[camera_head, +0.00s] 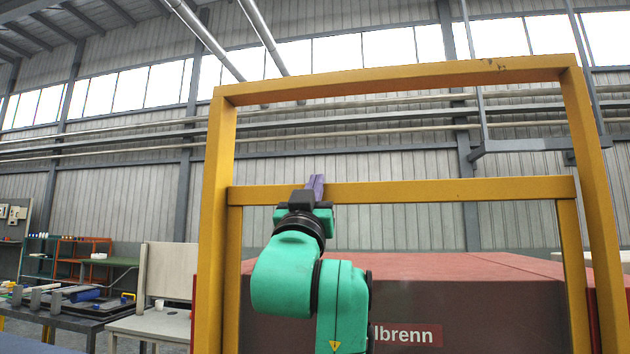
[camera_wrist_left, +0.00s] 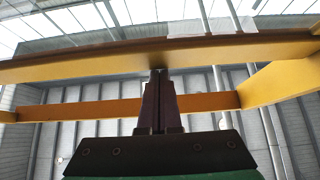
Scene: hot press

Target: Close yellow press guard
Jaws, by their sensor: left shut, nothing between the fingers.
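The yellow press guard (camera_head: 450,191) shows in the head view as a frame with a horizontal top bar and two side bars. It sits inside a taller yellow outer frame (camera_head: 400,80), and the opening above its bar is clear. My left gripper (camera_head: 316,184) is shut and empty, overlapping the left part of the guard's bar. In the left wrist view its dark fingers (camera_wrist_left: 158,75) point at the underside of a near yellow bar (camera_wrist_left: 230,50); I cannot tell if they touch. A second yellow bar (camera_wrist_left: 90,110) passes behind the fingers. My right gripper is not in view.
A dark red press body (camera_head: 470,285) with white lettering stands behind the guard. On the left are a workbench with tools (camera_head: 60,320) and a table with an upright panel (camera_head: 165,285). Yellow posts of the outer frame stand on both sides.

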